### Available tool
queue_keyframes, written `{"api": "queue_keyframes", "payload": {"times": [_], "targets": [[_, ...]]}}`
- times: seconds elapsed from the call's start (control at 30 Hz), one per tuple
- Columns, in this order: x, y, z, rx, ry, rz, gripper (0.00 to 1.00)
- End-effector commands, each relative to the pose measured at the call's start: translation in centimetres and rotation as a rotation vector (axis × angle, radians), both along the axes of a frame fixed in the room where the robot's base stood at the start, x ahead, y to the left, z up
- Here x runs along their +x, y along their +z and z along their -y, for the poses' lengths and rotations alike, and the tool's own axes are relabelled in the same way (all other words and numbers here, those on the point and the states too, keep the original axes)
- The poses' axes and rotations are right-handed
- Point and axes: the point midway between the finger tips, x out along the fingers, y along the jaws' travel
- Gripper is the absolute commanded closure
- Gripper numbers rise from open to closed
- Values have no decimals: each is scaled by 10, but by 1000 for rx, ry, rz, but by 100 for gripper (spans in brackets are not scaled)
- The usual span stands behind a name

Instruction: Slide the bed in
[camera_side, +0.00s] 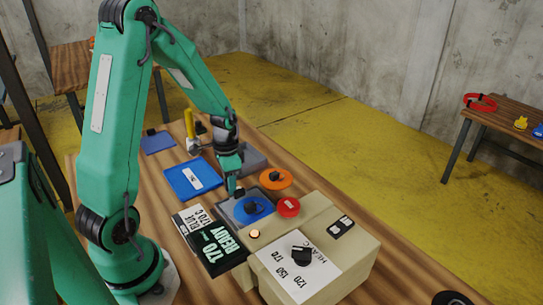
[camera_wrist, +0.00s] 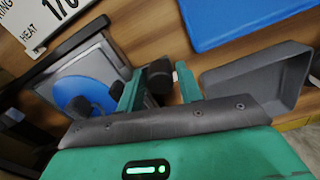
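The bed, a grey square plate (camera_side: 228,208), sits at the front of the beige heat press (camera_side: 325,245). A blue disc (camera_side: 262,208) with a black knob lies on it. In the wrist view the bed's grey rim (camera_wrist: 112,52) and the blue disc (camera_wrist: 82,88) are at the left. My gripper (camera_side: 236,188) is low, at the bed's edge away from the press. In the wrist view my gripper (camera_wrist: 160,88) has its green fingers apart, with a dark rounded piece (camera_wrist: 160,72) between them. Whether they touch it cannot be told.
A blue tray (camera_side: 190,180), a grey tray (camera_side: 253,160) and an orange disc (camera_side: 275,178) lie nearby on the wooden table.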

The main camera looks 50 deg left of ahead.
Motion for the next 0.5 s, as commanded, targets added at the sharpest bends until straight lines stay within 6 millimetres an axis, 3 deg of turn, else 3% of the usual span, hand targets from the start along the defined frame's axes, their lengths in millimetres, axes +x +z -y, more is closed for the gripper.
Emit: {"api": "queue_keyframes", "payload": {"times": [0.17, 0.37, 0.5], "targets": [[0, 0, 0, 0, 0, 0, 64], [0, 0, 0, 0, 0, 0, 100], [0, 0, 0, 0, 0, 0, 100]]}}
